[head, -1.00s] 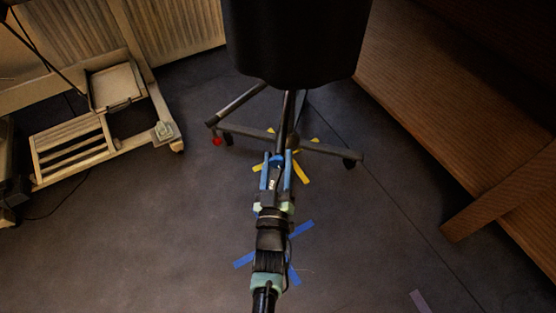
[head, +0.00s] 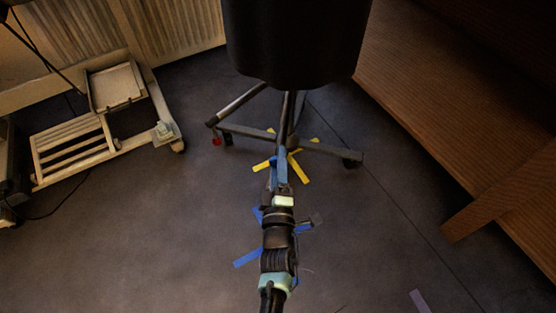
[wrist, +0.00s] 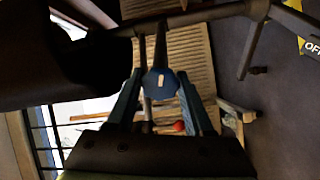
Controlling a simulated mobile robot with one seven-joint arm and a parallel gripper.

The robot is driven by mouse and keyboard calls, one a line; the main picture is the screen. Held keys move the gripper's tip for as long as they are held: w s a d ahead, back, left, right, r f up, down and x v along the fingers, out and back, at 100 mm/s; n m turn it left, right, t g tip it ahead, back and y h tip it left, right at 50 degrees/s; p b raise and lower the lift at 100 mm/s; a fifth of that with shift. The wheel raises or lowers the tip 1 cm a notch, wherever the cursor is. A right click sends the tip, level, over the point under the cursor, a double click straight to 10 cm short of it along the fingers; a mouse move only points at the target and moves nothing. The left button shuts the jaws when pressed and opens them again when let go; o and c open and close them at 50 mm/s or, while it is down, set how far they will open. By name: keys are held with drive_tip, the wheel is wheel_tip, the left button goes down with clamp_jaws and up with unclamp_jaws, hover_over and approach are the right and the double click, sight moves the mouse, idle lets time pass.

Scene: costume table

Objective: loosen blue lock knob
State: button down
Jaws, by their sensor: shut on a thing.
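The blue lock knob (wrist: 161,83) sits on the thin pole (head: 289,112) under a large black form (head: 294,40). In the wrist view it shows between my two blue fingers, with a small pale mark on it. My gripper (head: 280,162) is shut on the knob, one finger on each side. In the head view the fingers appear nearly edge-on and mostly hide the knob.
The stand's wheeled base (head: 318,147) spreads legs around the pole, with a red caster (head: 216,141) at left. A pale wooden frame (head: 75,145) stands left and a wooden bench (head: 470,110) right. Yellow tape (head: 299,169) and blue tape (head: 246,258) mark the open floor.

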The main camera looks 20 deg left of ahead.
drive_tip(key=shift+n, duration=1.2)
drive_tip(key=shift+c, duration=1.5)
unclamp_jaws()
drive_tip(key=p+v, duration=0.5)
drive_tip(key=v, duration=0.8)
drive_tip(key=shift+r, duration=0.2)
